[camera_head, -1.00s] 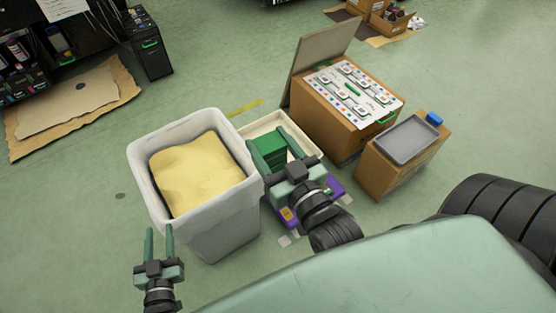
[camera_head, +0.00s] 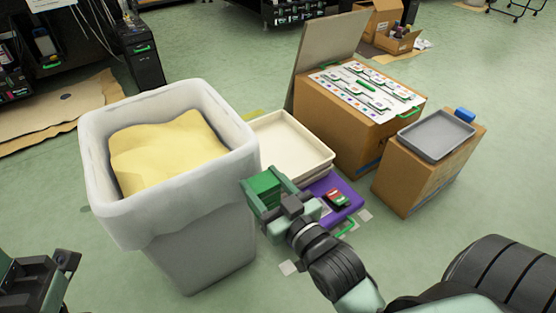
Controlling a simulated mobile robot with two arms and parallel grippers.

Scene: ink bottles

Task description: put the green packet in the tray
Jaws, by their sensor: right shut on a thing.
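My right gripper (camera_head: 265,190) is shut on the green packet (camera_head: 265,182), a block-like green thing between its fingers. It holds the packet beside the white bin, at the near left of the cream tray (camera_head: 322,160). The cream tray is shallow and looks empty, and seems stacked on another. A grey tray (camera_head: 437,138), also empty, lies on a small cardboard box to the right. Part of my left gripper (camera_head: 40,285) shows at the bottom left corner, cut off by the frame; its fingers cannot be made out.
A white bin (camera_head: 200,225) with a yellow filling stands left of my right gripper. A purple mat or tray (camera_head: 348,210) with a small red and green item lies right of it. Cardboard boxes (camera_head: 345,125) stand behind. A blue item (camera_head: 465,115) sits beside the grey tray.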

